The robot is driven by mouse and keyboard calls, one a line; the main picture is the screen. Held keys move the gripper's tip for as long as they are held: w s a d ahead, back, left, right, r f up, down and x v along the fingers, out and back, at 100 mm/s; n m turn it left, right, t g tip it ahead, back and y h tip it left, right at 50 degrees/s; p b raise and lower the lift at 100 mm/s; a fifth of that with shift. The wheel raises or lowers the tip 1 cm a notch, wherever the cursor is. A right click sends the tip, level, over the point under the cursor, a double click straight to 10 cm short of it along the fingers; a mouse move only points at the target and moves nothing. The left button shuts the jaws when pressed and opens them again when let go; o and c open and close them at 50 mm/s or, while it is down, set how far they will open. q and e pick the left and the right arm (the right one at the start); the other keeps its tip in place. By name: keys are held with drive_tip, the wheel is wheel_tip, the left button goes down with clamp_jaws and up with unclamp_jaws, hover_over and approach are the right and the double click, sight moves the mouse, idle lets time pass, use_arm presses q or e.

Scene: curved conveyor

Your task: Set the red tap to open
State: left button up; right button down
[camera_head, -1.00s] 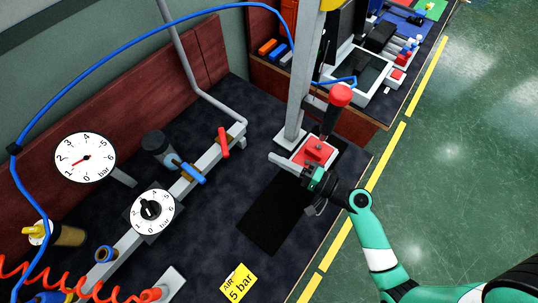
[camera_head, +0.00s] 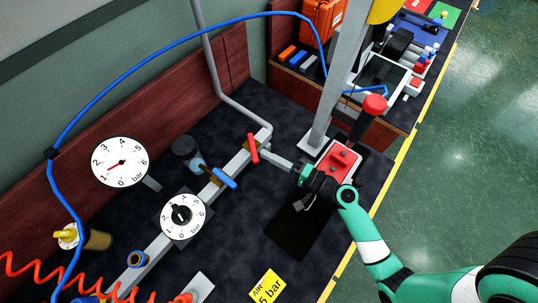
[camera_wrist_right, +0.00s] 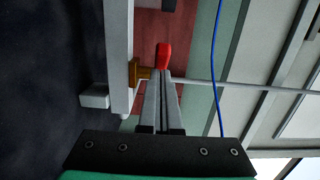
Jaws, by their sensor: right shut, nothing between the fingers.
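The red tap (camera_head: 253,149) has a red lever on a brass body at the upper right part of a grey pipe bar. In the head view its lever stands nearly upright in the picture, crossing the bar. It also shows in the right wrist view (camera_wrist_right: 164,56), with its brass body (camera_wrist_right: 139,73) on the left. My right gripper (camera_head: 267,156) is shut and empty, its tips just right of the lever. In the right wrist view its fingers (camera_wrist_right: 163,80) point at the lever's near end; I cannot tell whether they touch. My left gripper is not in view.
A blue tap (camera_head: 224,178) and a regulator dial (camera_head: 183,215) sit further down the bar. A pressure gauge (camera_head: 120,162) stands at left. A grey post (camera_head: 333,95) and a red box with a red-knobbed lever (camera_head: 338,162) stand close behind my right gripper.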

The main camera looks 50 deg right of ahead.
sight(257, 163)
drive_tip(key=shift+w+a, duration=0.15)
drive_tip(key=shift+a, duration=0.3)
drive_tip(key=a, duration=0.1)
drive_tip(key=w+a, duration=0.1)
drive_tip(key=a, duration=0.1)
drive_tip(key=shift+w, duration=0.15)
drive_tip(key=shift+w+a, duration=1.1)
drive_tip(key=shift+w, duration=0.25)
drive_tip(key=shift+s+a, duration=0.1)
drive_tip(key=shift+s, duration=0.05)
